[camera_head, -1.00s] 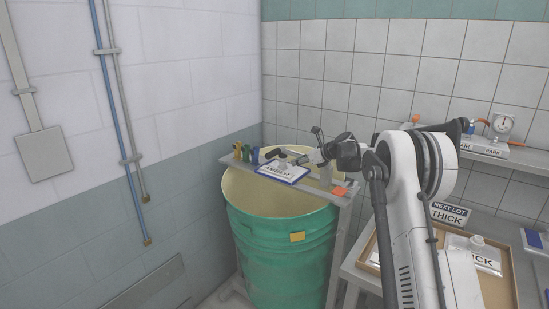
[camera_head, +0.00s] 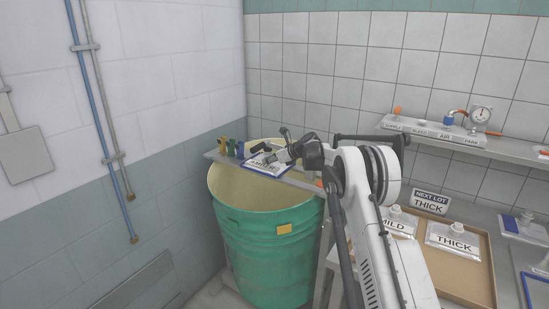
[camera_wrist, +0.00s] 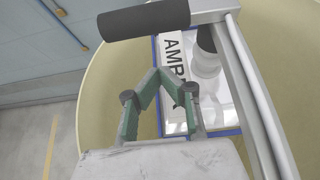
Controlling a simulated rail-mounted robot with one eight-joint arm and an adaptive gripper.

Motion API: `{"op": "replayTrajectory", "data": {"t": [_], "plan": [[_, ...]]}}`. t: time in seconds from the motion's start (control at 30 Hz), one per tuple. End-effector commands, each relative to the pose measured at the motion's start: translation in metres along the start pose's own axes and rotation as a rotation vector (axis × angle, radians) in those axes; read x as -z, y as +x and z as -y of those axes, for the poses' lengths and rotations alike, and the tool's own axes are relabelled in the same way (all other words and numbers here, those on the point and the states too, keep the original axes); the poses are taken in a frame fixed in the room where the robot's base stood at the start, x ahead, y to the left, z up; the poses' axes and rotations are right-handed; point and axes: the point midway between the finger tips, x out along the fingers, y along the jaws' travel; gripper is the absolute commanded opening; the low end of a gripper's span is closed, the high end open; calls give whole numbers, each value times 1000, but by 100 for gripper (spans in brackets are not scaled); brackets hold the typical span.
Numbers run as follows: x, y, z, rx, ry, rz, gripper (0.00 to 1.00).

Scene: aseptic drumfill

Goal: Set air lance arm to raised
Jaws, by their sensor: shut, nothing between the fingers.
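In the wrist view a thick black grip (camera_wrist: 145,18) sits on a grey metal arm (camera_wrist: 250,90), which looks like the air lance arm. The arm runs down the right side, over the drum mouth. My gripper (camera_wrist: 160,80) is shut and empty, its green-padded fingers just below the grip with an apparent gap. In the head view my gripper (camera_head: 283,154) is low over the drum's back right, by the AMBER card. My wrist hides much of the lance arm there, so its exact angle cannot be told.
The green drum (camera_head: 270,255) stands open below. A tray (camera_head: 470,283) with MILD and THICK pouches is right.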

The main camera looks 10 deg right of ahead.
Motion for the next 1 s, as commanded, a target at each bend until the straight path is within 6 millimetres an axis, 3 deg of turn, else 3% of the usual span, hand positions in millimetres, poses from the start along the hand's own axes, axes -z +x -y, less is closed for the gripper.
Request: {"op": "replayTrajectory", "data": {"t": [0.1,0.4,1.0], "plan": [[0,18,0,0,-1,0,0],[-34,5,0,1,-1,1,0],[-42,7,-6,-6,-4,14,0]]}}
